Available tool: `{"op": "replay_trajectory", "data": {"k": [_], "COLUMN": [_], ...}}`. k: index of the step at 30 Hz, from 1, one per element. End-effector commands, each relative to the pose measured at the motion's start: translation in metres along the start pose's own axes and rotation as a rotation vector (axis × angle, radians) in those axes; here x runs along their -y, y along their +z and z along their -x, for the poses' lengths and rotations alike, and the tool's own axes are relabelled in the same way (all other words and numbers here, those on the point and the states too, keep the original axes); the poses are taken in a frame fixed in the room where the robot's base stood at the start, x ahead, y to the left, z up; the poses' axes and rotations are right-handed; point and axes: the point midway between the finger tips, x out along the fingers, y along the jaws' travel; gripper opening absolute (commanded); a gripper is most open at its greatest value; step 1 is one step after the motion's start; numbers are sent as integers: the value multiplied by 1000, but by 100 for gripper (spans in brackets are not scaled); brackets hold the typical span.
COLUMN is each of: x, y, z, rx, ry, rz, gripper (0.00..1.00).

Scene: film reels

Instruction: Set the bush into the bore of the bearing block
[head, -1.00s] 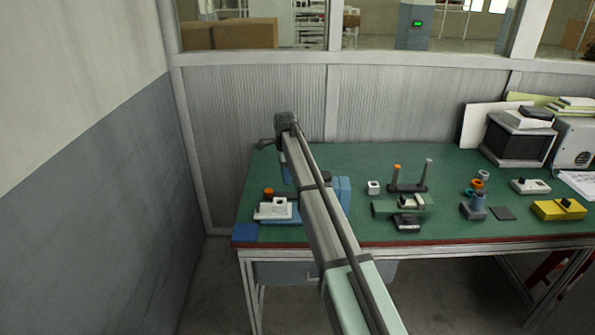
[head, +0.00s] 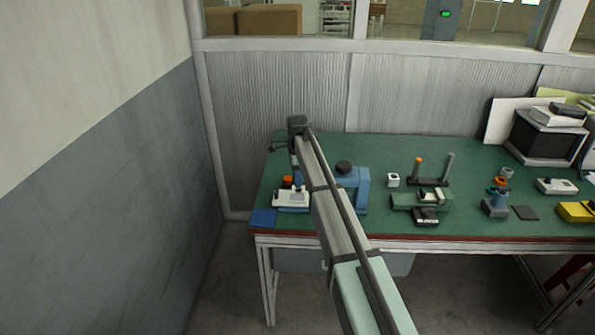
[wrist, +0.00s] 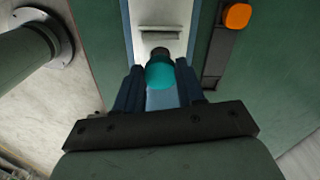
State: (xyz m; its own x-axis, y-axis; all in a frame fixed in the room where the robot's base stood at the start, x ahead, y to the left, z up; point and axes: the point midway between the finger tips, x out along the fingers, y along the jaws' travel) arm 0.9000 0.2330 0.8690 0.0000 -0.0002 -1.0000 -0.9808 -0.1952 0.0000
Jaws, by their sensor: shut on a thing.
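In the wrist view my gripper (wrist: 160,85) has its two dark blue fingers closed on a teal round piece (wrist: 160,73), which I take to be the bush. A small dark round part shows just beyond the piece; I cannot tell whether they touch. Beyond it lies a pale fixture (wrist: 160,20) with a raised grey ledge, perhaps the bearing block; no bore can be made out. In the head view the arm reaches over the left end of the bench, above a white-topped fixture (head: 288,200). The fingertips are too small to make out there.
An orange knob (wrist: 237,15) stands close right of the fixture. A blue press-like frame (head: 362,190) is right of the arm. A blue pad (head: 263,217) lies at the front left corner.

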Motion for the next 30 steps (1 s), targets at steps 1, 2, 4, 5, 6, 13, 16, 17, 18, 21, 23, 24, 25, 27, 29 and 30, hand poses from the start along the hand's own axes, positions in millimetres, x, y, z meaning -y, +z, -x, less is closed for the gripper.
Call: {"op": "replay_trajectory", "data": {"k": [1, 2, 4, 5, 6, 13, 16, 17, 18, 21, 23, 24, 25, 27, 29, 30], "x": [0, 0, 0, 0, 0, 0, 0, 0, 0, 0, 0, 0, 0, 0, 0, 0], "y": [0, 0, 0, 0, 0, 0, 0, 0, 0, 0, 0, 0, 0, 0, 0, 0], "z": [-4, -6, -9, -10, -11, -12, -12, -12, -12, -12, -12, -12, -12, -12, -12, -12], "rx": [0, 0, 0, 0, 0, 0, 0, 0, 0, 0, 0, 0, 0, 0, 0, 0], "ry": [1, 1, 0, 0, 0, -1, 0, 0, 0, 0, 0, 0, 0, 0, 0, 0], "rz": [0, 0, 0, 0, 0, 0, 0, 0, 0, 0, 0, 0, 0, 0, 0, 0], "gripper": [9, 9, 9, 9, 9, 9, 9, 9, 9, 9, 9, 9, 9, 9, 9, 9]}}
